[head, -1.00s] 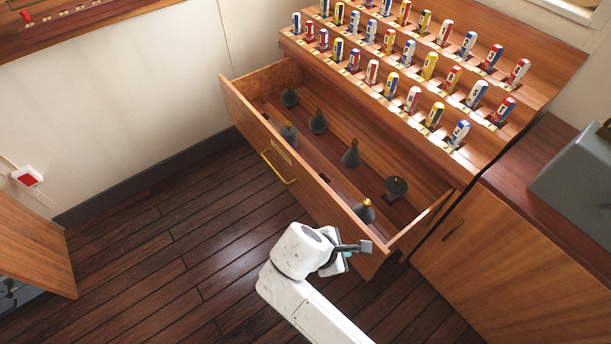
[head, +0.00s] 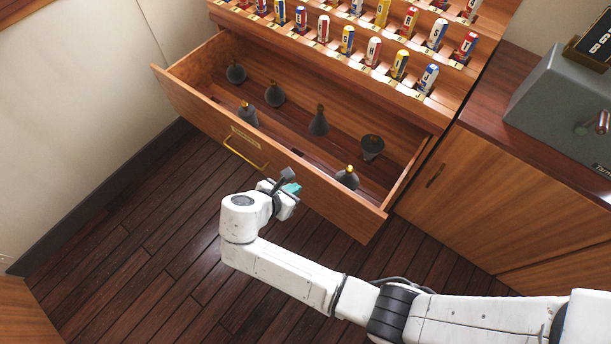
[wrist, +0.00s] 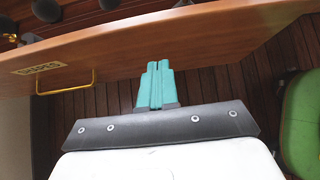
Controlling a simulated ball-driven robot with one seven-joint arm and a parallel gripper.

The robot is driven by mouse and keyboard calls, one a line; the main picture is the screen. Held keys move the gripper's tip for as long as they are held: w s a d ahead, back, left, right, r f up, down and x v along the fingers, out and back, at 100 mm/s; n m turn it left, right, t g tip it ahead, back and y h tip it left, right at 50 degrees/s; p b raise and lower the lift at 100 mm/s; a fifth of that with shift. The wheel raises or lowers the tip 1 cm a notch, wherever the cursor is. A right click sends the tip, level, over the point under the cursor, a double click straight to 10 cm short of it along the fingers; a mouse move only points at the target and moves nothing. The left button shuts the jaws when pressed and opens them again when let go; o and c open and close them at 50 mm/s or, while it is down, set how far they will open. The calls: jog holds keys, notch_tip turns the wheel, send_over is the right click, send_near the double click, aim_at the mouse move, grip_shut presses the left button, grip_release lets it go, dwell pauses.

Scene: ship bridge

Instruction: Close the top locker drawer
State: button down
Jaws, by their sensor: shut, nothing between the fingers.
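The top locker drawer (head: 318,183) is pulled out, with dark cone-shaped items inside. Its wooden front carries a brass handle (head: 243,153) and a small label plate. My gripper (head: 291,189) is in front of the drawer front, to the right of the handle. In the wrist view the teal fingers (wrist: 156,85) are together with nothing between them and point at the drawer front (wrist: 190,42). The handle (wrist: 66,82) is left of the fingers there. Whether the fingertips touch the wood I cannot tell.
Racks of lettered coloured cylinders (head: 372,50) stand above the drawer. A closed wooden cabinet (head: 480,200) with a grey box (head: 560,110) on top is at the right. The dark plank floor (head: 130,240) in front is clear. A green rounded object (wrist: 300,125) shows in the wrist view.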

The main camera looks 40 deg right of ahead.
aim_at(313, 174)
jog(key=shift+w+d+f, duration=0.3)
jog(key=shift+d, duration=0.65)
jog(key=shift+w+d+f, duration=0.25)
jog(key=shift+d, duration=0.65)
jog(key=shift+w+d+f, duration=0.3)
jog(key=shift+d, duration=0.65)
jog(key=shift+d, duration=0.15)
jog(key=w+d+b, duration=0.1)
jog(key=w+d, duration=0.3)
jog(key=d, duration=0.9)
jog(key=w+d+b, duration=0.1)
jog(key=w+d, duration=0.3)
jog(key=d, duration=0.9)
jog(key=shift+w+d, duration=0.25)
jog(key=shift+w, duration=0.05)
jog(key=shift+f, duration=0.1)
